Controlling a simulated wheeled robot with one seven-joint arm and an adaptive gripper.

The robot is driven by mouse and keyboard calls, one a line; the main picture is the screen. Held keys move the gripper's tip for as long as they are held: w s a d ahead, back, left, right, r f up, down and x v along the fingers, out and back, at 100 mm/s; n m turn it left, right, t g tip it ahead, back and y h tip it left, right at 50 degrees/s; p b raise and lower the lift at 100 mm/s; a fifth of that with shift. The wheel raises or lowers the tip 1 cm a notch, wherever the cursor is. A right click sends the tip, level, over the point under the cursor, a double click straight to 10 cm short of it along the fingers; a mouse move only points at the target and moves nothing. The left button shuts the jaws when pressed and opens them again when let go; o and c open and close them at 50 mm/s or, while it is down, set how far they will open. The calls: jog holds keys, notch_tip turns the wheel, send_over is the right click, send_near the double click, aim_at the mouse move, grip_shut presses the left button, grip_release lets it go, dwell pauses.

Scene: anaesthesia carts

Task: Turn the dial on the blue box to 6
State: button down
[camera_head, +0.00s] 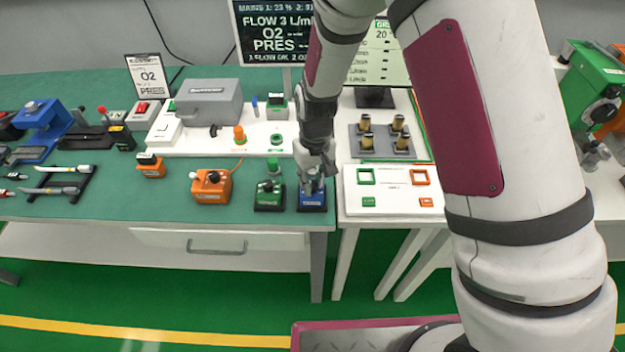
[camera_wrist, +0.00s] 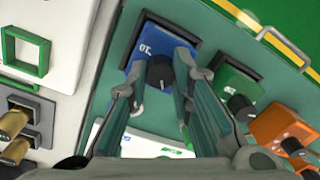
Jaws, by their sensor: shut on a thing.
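The blue box (camera_head: 312,204) sits at the front right corner of the green table, below my gripper (camera_head: 315,182). In the wrist view the blue box (camera_wrist: 152,38) has a round black dial (camera_wrist: 160,72) on its face. My gripper's two fingers (camera_wrist: 160,78) stand on either side of this dial and are shut on it. White digits, seemingly 10, show on the face beside the dial. The dial's pointer setting cannot be read. In the head view my gripper hides the dial.
A green box with a dial (camera_head: 269,196) stands close to the left of the blue box. An orange box (camera_head: 211,187) is farther left. A white table (camera_head: 392,190) with green and orange square outlines adjoins on the right. A monitor (camera_head: 270,30) stands behind.

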aim_at(314, 185)
jog(key=m+p, duration=0.1)
jog(key=m, duration=0.5)
jog(key=shift+s+m, duration=0.1)
jog(key=shift+m, duration=0.2)
jog(key=m+p, duration=0.1)
jog(key=m, duration=0.4)
jog(key=shift+m, duration=0.3)
dwell(0.5)
dwell(0.5)
jog(key=c, duration=1.4)
grip_release()
jog(key=shift+r, duration=0.1)
notch_tip(314, 185, up, 12)
jog(key=shift+d, duration=0.15)
jog(key=shift+s, duration=0.1)
